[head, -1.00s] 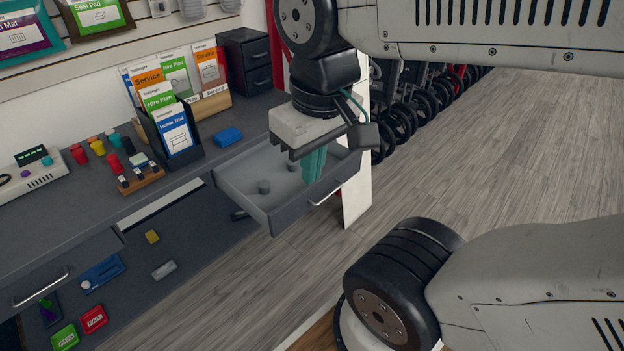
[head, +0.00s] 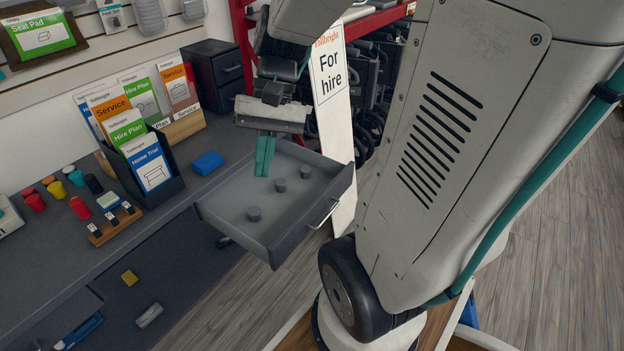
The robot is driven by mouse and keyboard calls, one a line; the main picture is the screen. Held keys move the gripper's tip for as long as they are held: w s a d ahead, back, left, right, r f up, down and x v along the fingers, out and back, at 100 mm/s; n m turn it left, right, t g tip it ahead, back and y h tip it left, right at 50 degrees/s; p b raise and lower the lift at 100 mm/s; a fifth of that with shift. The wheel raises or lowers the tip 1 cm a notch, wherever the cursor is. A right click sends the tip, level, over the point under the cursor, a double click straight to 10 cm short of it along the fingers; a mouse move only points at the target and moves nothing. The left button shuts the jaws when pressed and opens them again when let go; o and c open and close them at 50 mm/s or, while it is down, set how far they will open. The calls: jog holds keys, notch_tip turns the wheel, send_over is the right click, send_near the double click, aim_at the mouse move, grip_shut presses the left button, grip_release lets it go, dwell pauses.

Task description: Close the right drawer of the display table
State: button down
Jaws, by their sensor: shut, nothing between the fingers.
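The right drawer (head: 290,247) of the display table (head: 225,172) is pulled out, its grey tray showing several small round knobs inside. Its metal handle (head: 324,214) is on the front panel, facing right. My gripper (head: 263,172) points down with its teal fingers shut and empty. In the picture the fingers overlap the back part of the open drawer, left of the front panel and handle. I cannot tell how high above the drawer floor the fingertips are.
A brochure holder (head: 172,190), a blue block (head: 207,163) and a small dark cabinet (head: 213,72) stand on the tabletop. A white "For hire" board (head: 332,110) stands just behind the drawer. Wooden floor is open in front of the drawer.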

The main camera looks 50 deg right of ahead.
jog(key=w+d+f+m+t+y, duration=0.25)
jog(key=d+f+m+t, duration=0.25)
jog(key=d+f+m, duration=0.4)
jog(key=w+d+f+m+t+y, duration=0.2)
jog(key=d+f+m+t+y, duration=0.2)
jog(key=d+f, duration=0.5)
jog(key=s+d+f+m+t+h, duration=0.55)
jog(key=d+f+m, duration=0.25)
jog(key=f, duration=0.2)
jog(key=s+d+f+m+t+h, duration=0.5)
jog(key=s+d+f+m, duration=0.2)
jog(key=d+f+m, duration=0.15)
jog(key=shift+n, duration=0.45)
jog(key=w, duration=0.4)
jog(key=w+a, duration=0.1)
jog(key=w, duration=0.8)
jog(key=shift+w+a+f, duration=0.2)
jog(key=shift+a+f, duration=0.05)
